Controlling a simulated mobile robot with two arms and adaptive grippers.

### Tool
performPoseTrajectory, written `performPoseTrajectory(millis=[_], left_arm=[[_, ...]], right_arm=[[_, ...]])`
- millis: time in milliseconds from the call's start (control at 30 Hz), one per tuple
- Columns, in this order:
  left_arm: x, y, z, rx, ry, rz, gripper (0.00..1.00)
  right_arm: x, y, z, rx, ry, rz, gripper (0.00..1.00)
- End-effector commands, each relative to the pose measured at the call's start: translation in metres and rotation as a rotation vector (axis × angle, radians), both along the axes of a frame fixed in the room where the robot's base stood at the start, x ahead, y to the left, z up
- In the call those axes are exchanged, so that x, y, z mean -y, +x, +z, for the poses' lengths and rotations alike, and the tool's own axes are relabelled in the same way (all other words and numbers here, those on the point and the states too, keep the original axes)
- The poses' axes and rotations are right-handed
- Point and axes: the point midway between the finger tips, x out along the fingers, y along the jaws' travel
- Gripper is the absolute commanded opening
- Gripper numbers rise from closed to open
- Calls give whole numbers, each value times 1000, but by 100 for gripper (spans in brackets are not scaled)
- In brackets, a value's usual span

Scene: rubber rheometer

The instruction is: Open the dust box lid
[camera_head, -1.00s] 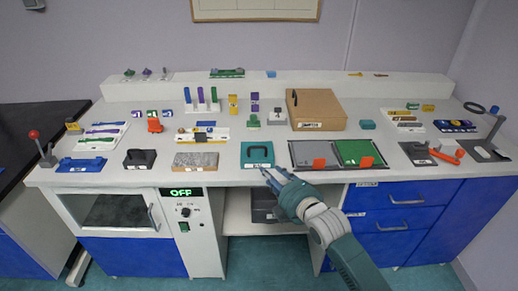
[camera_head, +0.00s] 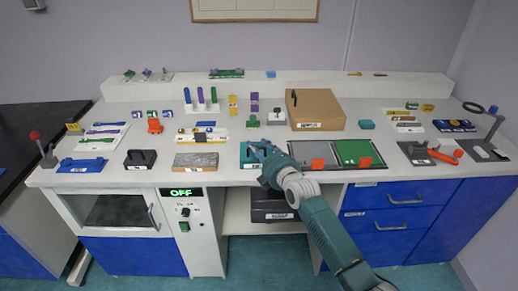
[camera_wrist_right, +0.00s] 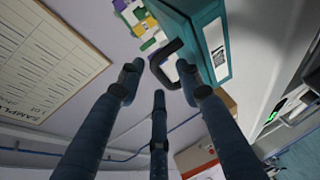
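A teal box with a dark handle on its lid, which I take for the dust box (camera_head: 246,161), stands at the front middle of the bench, and its lid looks shut. Its label is too small to read. The box also shows at the top of the right wrist view (camera_wrist_right: 205,25), with its dark looped handle (camera_wrist_right: 165,65) between the fingertips. My right gripper (camera_head: 262,147) is over the box and hides its right part. In the wrist view the gripper's fingers (camera_wrist_right: 160,80) are spread around the handle, not closed on it; contact cannot be told. My left gripper is out of view.
A grey-and-green tray (camera_head: 383,166) with orange blocks lies to the right of the box. A stone-like slab (camera_head: 196,161) and a black handled block (camera_head: 139,159) lie to the left. A cardboard box (camera_head: 315,108) stands behind. A dark case (camera_head: 272,212) sits on the shelf below.

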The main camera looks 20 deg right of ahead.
Motion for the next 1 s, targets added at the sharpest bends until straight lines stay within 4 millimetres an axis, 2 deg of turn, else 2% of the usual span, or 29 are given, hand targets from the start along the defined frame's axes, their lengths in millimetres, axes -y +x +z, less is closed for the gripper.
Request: performPoseTrajectory(millis=[267,433,767,1000], left_arm=[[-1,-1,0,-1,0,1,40],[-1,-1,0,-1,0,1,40],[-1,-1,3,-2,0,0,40],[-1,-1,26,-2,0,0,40]], right_arm=[[0,1,0,1,0,0,33],[0,1,0,1,0,0,0],[0,2,3,-7,1,-1,0],[3,7,17,-83,20,-1,0]])
